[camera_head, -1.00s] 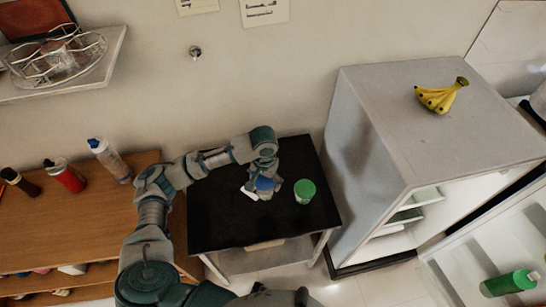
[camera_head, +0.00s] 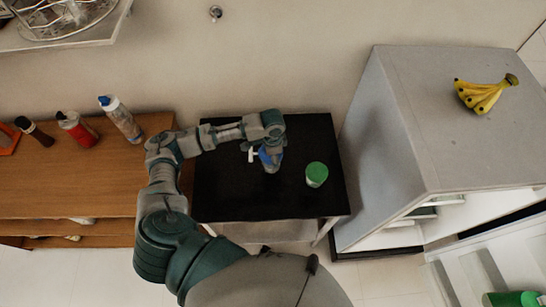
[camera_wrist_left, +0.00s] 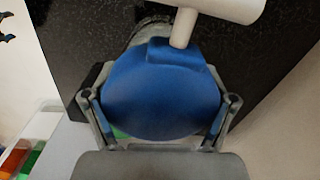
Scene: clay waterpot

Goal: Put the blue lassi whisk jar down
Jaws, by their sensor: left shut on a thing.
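The blue lassi whisk jar has a blue lid with a white crank handle. It shows in the head view (camera_head: 265,155) over the black table (camera_head: 230,195), partly hidden by my gripper. In the left wrist view the blue lid (camera_wrist_left: 160,92) fills the middle, with the white handle above it. My left gripper (camera_head: 272,160) is shut on the jar, its fingers on both sides of the lid in the wrist view (camera_wrist_left: 160,110). Whether the jar's base touches the table cannot be told. My right gripper is not in view.
A green-lidded jar (camera_head: 316,174) stands on the black table to the right. A fridge (camera_head: 440,120) with bananas (camera_head: 486,94) on top stands further right. A wooden shelf unit (camera_head: 80,180) with several bottles is at the left. The table's front part is clear.

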